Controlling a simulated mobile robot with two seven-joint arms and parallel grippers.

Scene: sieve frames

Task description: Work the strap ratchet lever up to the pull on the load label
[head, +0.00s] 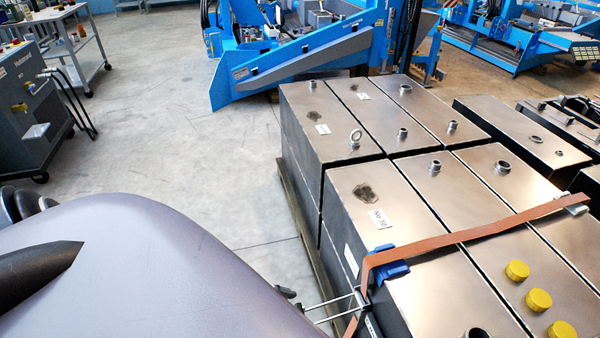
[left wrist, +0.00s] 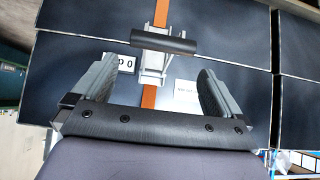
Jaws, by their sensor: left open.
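An orange strap (head: 470,232) runs over the metal tanks and down their side. It also shows in the left wrist view (left wrist: 149,97). The strap ratchet (left wrist: 153,62) sits on the strap against the dark tank side. Its lever, with a dark cross grip (left wrist: 163,42), sticks out from the tank in the head view (head: 330,303). A small plate reading about "00" (left wrist: 126,63) is left of the ratchet. A white label (left wrist: 186,92) is right of it, its print too small to read. My left gripper (left wrist: 157,68) is open, fingers either side of the ratchet, empty. My right gripper is out of view.
Metal tanks (head: 440,180) stand on a pallet (head: 297,205). A blue corner guard (head: 388,268) sits under the strap at the tank edge. A grey machine (head: 30,110) stands at left, blue equipment (head: 300,55) behind. The floor between is clear.

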